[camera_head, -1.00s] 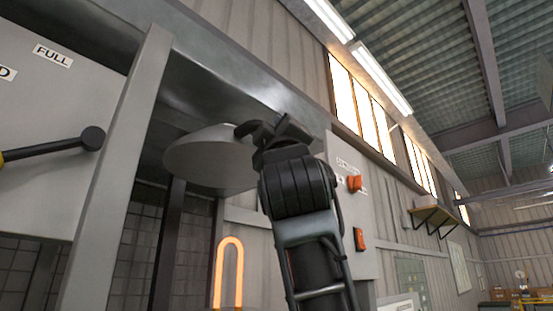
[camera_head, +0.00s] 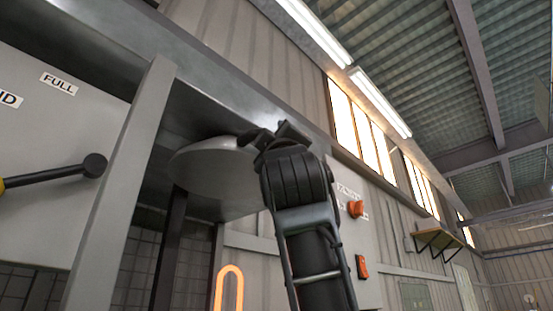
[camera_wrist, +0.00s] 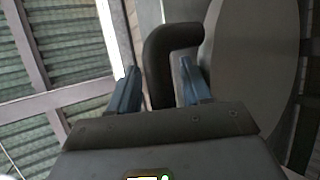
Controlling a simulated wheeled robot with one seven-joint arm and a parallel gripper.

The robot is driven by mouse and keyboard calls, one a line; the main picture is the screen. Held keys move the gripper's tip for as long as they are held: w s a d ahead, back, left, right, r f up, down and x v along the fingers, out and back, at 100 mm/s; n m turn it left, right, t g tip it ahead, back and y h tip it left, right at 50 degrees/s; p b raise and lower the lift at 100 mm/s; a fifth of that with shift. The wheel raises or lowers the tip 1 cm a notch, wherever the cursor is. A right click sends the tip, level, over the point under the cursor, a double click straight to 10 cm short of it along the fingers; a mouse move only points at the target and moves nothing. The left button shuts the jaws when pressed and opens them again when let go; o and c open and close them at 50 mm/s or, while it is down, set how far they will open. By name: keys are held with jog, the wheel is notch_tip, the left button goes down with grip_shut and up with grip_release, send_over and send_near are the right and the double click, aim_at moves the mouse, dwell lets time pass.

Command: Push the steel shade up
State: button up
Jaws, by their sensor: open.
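The steel shade (camera_head: 213,178) is a grey round dish in the middle of the head view, high under the overhead steel beam. It also fills the right of the wrist view (camera_wrist: 245,65). A dark bent handle (camera_wrist: 157,62) stands at the shade's edge. My gripper (camera_head: 270,138) is at the shade's right rim. In the wrist view the fingers of my gripper (camera_wrist: 158,78) are open, one on each side of the handle. Contact with the handle cannot be told. The glowing orange heating element (camera_head: 230,285) is below the shade.
A grey post (camera_head: 118,190) stands left of the shade, and a steel beam (camera_head: 215,85) runs above it. A black lever (camera_head: 60,172) projects from a panel marked FULL at left. A panel with orange switches (camera_head: 357,208) is just right of my arm.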

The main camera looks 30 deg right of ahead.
jog(key=shift+f, duration=0.1)
jog(key=b+v, duration=0.3)
jog(key=v, duration=0.4)
jog(key=shift+s+f, duration=0.25)
jog(key=shift+f, duration=0.05)
dwell(0.3)
